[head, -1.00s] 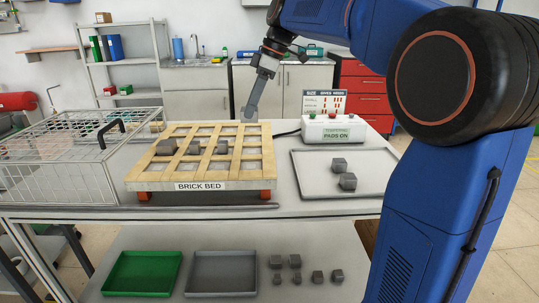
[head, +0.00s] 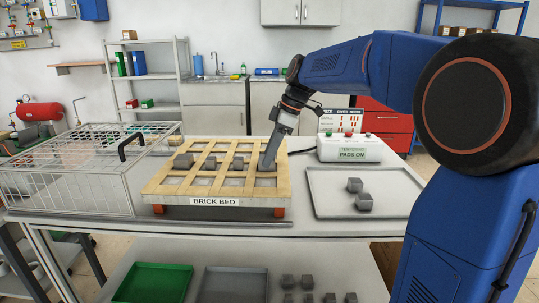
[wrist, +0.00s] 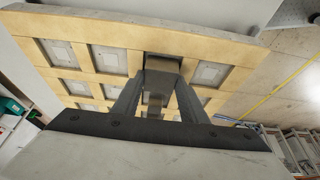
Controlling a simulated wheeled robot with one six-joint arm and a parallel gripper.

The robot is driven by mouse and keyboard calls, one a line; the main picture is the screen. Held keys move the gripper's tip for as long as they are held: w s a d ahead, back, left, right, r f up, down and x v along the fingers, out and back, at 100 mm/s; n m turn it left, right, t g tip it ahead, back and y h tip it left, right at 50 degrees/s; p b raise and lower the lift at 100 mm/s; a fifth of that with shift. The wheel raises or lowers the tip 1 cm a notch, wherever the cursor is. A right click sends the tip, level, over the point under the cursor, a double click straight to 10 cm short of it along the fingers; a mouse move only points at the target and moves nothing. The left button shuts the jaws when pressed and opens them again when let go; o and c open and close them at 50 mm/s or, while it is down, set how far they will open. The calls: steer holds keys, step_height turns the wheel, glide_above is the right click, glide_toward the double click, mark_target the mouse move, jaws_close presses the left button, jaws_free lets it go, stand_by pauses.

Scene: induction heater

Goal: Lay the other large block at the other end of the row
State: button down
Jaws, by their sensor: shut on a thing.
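The wooden brick bed (head: 215,189) holds a row of grey blocks across its grid. A larger block (head: 183,161) is at the left end, then come two smaller blocks (head: 210,162) and (head: 237,163). My gripper (head: 267,166) is down at the right end of this row. In the wrist view, my gripper (wrist: 160,93) is shut on a grey block (wrist: 163,64), which sits at a cell of the bed (wrist: 74,55). In the head view, the fingers mostly hide this block. I cannot tell whether it rests fully on the pad.
A grey tray (head: 325,205) to the right holds two grey blocks. A control box (head: 350,149) reading PADS ON stands behind it. A wire cage (head: 65,182) with a black handle stands left of the bed. A green tray (head: 155,283) and several small blocks are on the lower shelf.

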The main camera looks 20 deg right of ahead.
steer(key=shift+f, duration=0.1)
steer(key=c, duration=1.1)
jaws_free()
steer(key=shift+f, duration=0.1)
steer(key=v, duration=1.2)
steer(key=s+d+f+m+t+h, duration=0.1)
steer(key=s+f+m+h, duration=0.1)
steer(key=s+f+m, duration=0.5)
steer(key=s+d+f+m+t+h, duration=0.1)
steer(key=s+f+m, duration=0.6)
steer(key=s+f, duration=1.1)
steer(key=s+t+h, duration=0.1)
steer(key=s, duration=0.6)
steer(key=shift+d+f, duration=0.35)
